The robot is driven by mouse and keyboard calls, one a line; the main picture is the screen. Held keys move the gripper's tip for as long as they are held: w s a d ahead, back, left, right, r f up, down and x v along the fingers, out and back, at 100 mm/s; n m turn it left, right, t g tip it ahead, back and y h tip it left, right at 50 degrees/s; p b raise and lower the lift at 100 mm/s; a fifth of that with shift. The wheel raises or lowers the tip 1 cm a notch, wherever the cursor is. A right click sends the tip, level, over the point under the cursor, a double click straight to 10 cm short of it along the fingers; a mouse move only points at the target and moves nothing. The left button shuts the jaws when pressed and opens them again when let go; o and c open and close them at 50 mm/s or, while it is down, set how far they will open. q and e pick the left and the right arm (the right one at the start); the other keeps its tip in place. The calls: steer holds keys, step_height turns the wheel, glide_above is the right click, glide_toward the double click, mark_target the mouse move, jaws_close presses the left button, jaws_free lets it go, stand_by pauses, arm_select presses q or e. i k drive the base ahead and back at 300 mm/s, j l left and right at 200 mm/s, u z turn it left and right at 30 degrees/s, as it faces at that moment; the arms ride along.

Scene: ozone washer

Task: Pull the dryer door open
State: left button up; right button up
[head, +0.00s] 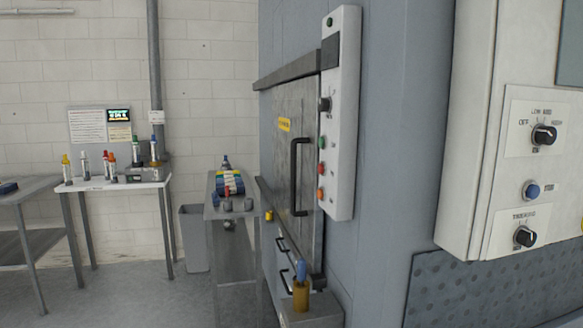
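A grey metal door (278,165), which I take to be the dryer door, is set in the side of a tall blue-grey cabinet (390,150) at the middle of the head view. I see it at a steep angle, and it looks shut. It has a small yellow label (285,124) and a vertical black bar handle (294,178) on its right side. Neither of my grippers is in the head view, and nothing touches the handle.
A white control panel (341,110) juts out right of the door. Below are smaller black handles (283,247) and a brass fitting with a blue top (301,287). A narrow metal table (224,210) stands left of the door. A large control box (470,130) fills the right.

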mark_target(296, 115)
steer(key=j+z, duration=0.3)
steer(key=i+j+z, duration=0.35)
steer(key=j+z, duration=0.2)
steer(key=i+j+z, duration=0.1)
steer(key=j+z, duration=0.15)
